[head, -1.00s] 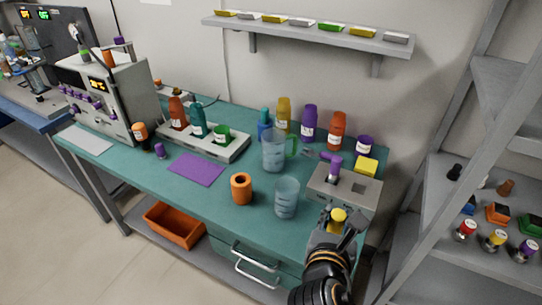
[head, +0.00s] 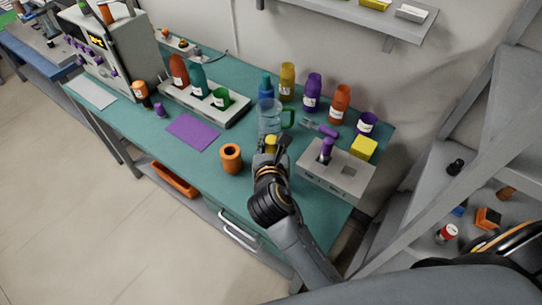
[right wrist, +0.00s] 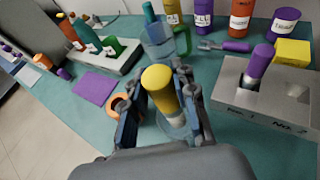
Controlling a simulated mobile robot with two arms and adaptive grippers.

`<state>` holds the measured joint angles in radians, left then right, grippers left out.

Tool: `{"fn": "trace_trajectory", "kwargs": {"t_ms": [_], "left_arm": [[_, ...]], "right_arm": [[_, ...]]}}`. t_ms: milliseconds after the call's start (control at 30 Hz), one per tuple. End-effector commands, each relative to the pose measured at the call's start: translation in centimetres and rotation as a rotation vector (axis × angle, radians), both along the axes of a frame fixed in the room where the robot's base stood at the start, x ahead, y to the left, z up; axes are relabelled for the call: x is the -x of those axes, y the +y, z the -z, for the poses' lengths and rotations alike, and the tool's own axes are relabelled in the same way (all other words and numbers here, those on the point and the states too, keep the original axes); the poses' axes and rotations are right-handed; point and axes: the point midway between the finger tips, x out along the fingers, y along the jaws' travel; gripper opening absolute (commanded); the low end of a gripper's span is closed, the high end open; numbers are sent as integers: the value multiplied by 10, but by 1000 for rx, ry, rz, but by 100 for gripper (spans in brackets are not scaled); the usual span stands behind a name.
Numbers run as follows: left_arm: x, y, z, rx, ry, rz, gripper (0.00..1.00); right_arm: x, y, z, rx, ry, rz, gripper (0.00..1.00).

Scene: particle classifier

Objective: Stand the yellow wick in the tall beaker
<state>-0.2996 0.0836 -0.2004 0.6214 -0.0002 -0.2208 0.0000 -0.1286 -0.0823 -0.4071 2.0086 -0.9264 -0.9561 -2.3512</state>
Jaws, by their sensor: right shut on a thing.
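My right gripper (head: 272,152) is shut on the yellow wick (right wrist: 160,85), which has a yellow top and a pale lower part. The yellow top also shows in the head view (head: 271,142). A clear beaker without a handle (right wrist: 172,126) shows below and around the wick's lower end in the right wrist view. I cannot tell whether the wick's end is inside it or above it. In the head view my gripper hides this beaker. A clear jug with a green handle (head: 269,118) stands just behind. My left gripper is not in view.
A grey two-slot block (head: 330,177) holding a purple wick (head: 327,147) stands to the right. An orange cup (head: 231,157) is close on the left. Several coloured bottles (head: 312,92) line the back. A purple mat (head: 192,130) lies flat at left.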

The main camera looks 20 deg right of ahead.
Motion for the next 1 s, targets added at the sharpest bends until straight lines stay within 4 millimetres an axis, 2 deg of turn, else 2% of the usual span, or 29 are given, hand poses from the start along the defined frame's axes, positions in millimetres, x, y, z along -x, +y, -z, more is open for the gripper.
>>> {"fn": "trace_trajectory", "kwargs": {"t_ms": [167, 400, 600, 1000], "left_arm": [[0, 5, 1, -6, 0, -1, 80], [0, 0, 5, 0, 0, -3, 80], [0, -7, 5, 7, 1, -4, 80], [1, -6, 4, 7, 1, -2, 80]], "right_arm": [[0, 0, 14, 1, 0, 1, 0], [0, -1, 45, 2, 0, 2, 0], [0, 0, 45, 1, -2, 0, 0], [0, 0, 55, 1, -2, 0, 0]]}}
